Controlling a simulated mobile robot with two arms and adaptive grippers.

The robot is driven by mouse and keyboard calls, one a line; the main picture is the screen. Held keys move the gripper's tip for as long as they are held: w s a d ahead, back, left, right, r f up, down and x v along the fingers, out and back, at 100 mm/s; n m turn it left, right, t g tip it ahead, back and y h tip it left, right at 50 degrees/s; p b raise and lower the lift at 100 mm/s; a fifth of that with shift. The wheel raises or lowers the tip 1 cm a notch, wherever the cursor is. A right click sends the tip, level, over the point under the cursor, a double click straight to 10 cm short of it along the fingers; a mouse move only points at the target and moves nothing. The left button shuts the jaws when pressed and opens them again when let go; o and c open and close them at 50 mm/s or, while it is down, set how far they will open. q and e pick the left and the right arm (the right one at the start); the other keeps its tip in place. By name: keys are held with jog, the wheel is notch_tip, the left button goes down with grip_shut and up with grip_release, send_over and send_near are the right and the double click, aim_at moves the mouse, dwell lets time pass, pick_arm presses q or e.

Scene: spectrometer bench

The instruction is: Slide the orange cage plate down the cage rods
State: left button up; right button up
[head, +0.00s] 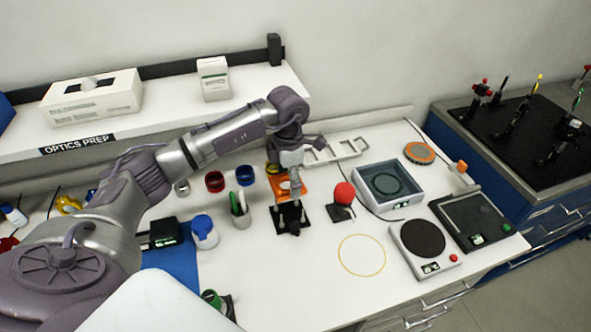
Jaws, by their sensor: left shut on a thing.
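The orange cage plate (291,188) shows in the head view at the middle of the bench, just under my left gripper (292,180). The left gripper points down and is shut on the plate. Below it stands the black cage base (290,221) with short upright cage rods (302,210). The plate appears above or around the rods' upper part; I cannot tell exactly how far down it sits. The gripper hides part of the plate and the rods. My right gripper is not in view.
A red ball on a black stand (343,193) is close on the right. A pen cup (240,212) stands close on the left. A grey tray (390,189), a round-topped hotplate (424,248) and a yellow ring (361,255) lie to the right. The front middle is clear.

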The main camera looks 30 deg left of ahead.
pick_arm(q)
jog(key=f+b, duration=0.2)
jog(key=f, duration=0.1)
jog(key=f+b, duration=0.1)
jog(key=b, duration=0.1)
jog(key=shift+d+f, duration=0.15)
jog(key=shift+d, duration=0.1)
jog(key=shift+f, duration=0.2)
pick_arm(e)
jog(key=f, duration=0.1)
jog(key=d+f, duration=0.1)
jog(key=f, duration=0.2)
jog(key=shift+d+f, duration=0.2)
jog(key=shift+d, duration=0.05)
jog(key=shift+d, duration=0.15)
pick_arm(q)
jog(key=shift+f+b, duration=0.15)
jog(key=shift+b, duration=0.25)
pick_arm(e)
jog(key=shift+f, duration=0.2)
pick_arm(q)
jog(key=shift+f+b, duration=0.95)
jog(key=shift+f, duration=0.3)
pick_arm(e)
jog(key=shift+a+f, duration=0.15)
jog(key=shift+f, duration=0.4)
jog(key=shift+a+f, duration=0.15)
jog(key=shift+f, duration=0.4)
